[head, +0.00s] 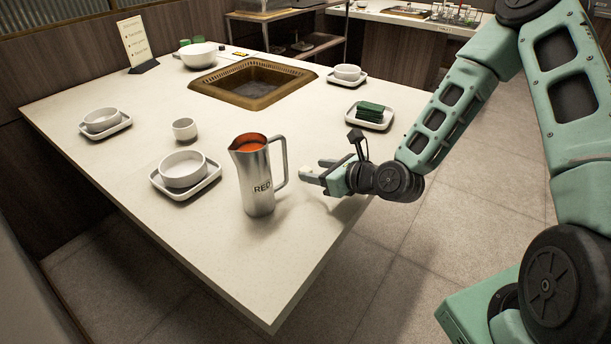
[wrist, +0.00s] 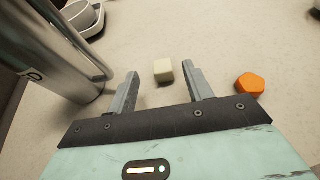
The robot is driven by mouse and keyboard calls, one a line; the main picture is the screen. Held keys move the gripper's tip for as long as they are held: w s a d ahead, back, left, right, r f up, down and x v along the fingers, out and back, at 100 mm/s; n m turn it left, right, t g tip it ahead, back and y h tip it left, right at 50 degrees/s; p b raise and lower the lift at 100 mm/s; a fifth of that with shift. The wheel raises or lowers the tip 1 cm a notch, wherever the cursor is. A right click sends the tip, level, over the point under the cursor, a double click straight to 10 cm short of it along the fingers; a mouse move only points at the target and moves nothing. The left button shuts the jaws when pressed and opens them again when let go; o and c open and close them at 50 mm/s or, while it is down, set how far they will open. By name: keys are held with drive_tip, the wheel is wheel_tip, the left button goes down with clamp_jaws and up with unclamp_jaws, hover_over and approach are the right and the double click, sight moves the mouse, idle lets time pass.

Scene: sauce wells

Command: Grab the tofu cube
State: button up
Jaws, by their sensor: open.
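The tofu cube (wrist: 163,71) is a small off-white block on the pale table. In the wrist view it lies between the fingertip ends of my gripper (wrist: 160,68), with a gap to each finger. My gripper is open and empty. In the head view my gripper (head: 312,171) is low over the table, just right of the pitcher. A small pale patch by the fingers there may be the cube, but I cannot be sure.
A metal pitcher marked RED (head: 257,182) stands close left of my gripper, and it fills the left of the wrist view (wrist: 55,50). An orange carrot-like piece (wrist: 250,84) lies right of my right finger. A bowl (head: 183,169) and a cup (head: 185,129) stand farther left.

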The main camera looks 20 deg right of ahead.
sight(305, 169)
drive_tip(key=x, duration=0.5)
drive_tip(key=shift+d+f, duration=0.15)
drive_tip(key=shift+f, duration=0.05)
drive_tip(key=c, duration=1.1)
drive_tip(key=shift+o, duration=0.2)
